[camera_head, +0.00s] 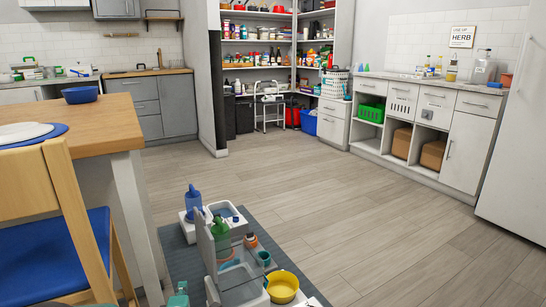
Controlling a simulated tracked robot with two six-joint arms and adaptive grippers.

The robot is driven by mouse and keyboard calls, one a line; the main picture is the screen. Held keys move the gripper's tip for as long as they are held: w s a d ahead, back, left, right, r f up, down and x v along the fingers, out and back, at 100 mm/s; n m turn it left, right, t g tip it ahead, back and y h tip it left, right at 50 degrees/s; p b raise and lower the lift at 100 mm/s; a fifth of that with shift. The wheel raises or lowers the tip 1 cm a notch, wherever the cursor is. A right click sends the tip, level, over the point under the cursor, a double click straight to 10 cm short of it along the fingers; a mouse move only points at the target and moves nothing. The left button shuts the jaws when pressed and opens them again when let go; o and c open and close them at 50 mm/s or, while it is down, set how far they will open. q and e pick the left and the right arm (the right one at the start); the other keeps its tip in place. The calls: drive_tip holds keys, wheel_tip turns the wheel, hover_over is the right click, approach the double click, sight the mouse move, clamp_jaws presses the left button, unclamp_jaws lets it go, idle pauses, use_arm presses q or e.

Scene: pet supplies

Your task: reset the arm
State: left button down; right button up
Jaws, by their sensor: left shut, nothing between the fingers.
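Most of my left arm is cut off by the frame. My right gripper is not in view.
Pet supplies stand on a grey mat (178,262): a blue bottle (193,204), a green bottle (220,228) and a yellow bowl (282,288). A wooden table (100,128) and blue-seated chair (55,262) are close on the left. The wooden floor (390,225) at right is clear.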

use_arm(q)
drive_tip(key=s+d+f+m+g+h, duration=0.3)
drive_tip(key=s+d+f+m+g, duration=0.1)
drive_tip(key=s+f, duration=0.5)
drive_tip(key=s+d+f+m+g+h, duration=0.2)
drive_tip(key=s+d+f+m+g, duration=0.15)
drive_tip(key=s+f, duration=0.55)
drive_tip(key=s+d+f+m+g+h, duration=0.25)
drive_tip(key=s+m, duration=0.35)
drive_tip(key=s, duration=0.4)
drive_tip(key=s+d+f+m+g+h, duration=0.1)
drive_tip(key=s+d+m+g, duration=0.35)
drive_tip(key=s, duration=0.45)
wheel_tip(320, 180, up, 38)
drive_tip(key=p, duration=3.8)
drive_tip(key=shift+m, duration=0.3)
drive_tip(key=shift+f+t+y, duration=0.15)
drive_tip(key=shift+t+y, duration=0.1)
